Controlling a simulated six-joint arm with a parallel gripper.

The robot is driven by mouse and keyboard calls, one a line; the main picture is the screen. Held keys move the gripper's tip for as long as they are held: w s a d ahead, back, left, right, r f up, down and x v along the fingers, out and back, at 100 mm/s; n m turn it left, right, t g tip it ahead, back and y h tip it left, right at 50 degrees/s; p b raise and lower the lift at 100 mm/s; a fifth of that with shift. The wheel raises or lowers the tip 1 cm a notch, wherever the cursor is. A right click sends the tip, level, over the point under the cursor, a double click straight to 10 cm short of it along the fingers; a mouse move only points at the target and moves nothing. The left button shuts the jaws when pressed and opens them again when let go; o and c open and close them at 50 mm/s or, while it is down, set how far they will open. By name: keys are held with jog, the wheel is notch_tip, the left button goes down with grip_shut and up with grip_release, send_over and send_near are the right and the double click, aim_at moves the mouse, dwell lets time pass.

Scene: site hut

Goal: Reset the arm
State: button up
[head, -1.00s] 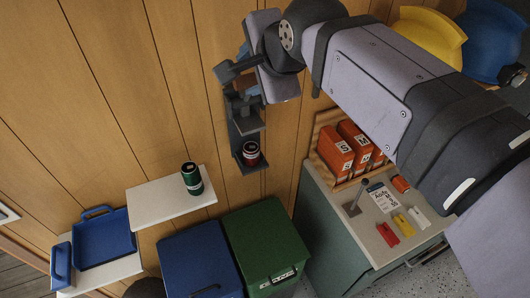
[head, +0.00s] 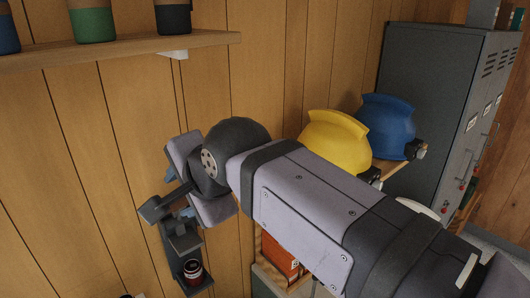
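My arm reaches in from the lower right in the head view, bent at a dark rounded wrist joint. My gripper (head: 168,217) hangs at its end in front of the wood-plank wall. Its two dark fingers stand apart with a gap between them, and nothing shows between them. Just below it is a narrow dark wall rack (head: 173,259) holding a dark can with a red and white band (head: 193,272). The gripper overlaps the rack's upper part in the picture; I cannot tell whether they touch.
A wooden shelf (head: 120,50) with several containers is at the upper left. A yellow helmet (head: 335,141) and a blue helmet (head: 388,127) sit behind my arm. A grey locker (head: 430,90) stands at the right. Orange binders (head: 278,253) are partly hidden below my arm.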

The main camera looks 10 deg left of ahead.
jog(key=s+d+f+n+g+h+b, duration=0.1)
jog(key=s+d+f+n+g+h, duration=0.2)
jog(key=f+n, duration=0.65)
jog(key=s+d+f+n+h, duration=0.15)
jog(key=d+f+n, duration=0.4)
jog(key=f, duration=0.75)
jog(key=s+d+f+m+g+h+b, duration=0.1)
jog(key=s+d+f+m+g+b, duration=0.1)
jog(key=d+f, duration=0.9)
jog(key=s+d+f+m+g+h+b, duration=0.1)
jog(key=s+d+f+m+g+b, duration=0.1)
jog(key=s+d+f+m+b, duration=0.2)
jog(key=s+d+f+b, duration=0.1)
jog(key=d+f+b, duration=0.2)
jog(key=d+f, duration=0.4)
jog(key=shift+s+d+f+m, duration=0.25)
jog(key=shift+d+m, duration=0.15)
jog(key=shift+d, duration=1.5)
notch_tip(320, 180, down, 38)
jog(key=b, duration=3.7)
jog(key=shift+r+b, duration=0.15)
jog(key=shift+b, duration=0.15)
jog(key=shift+h, duration=0.25)
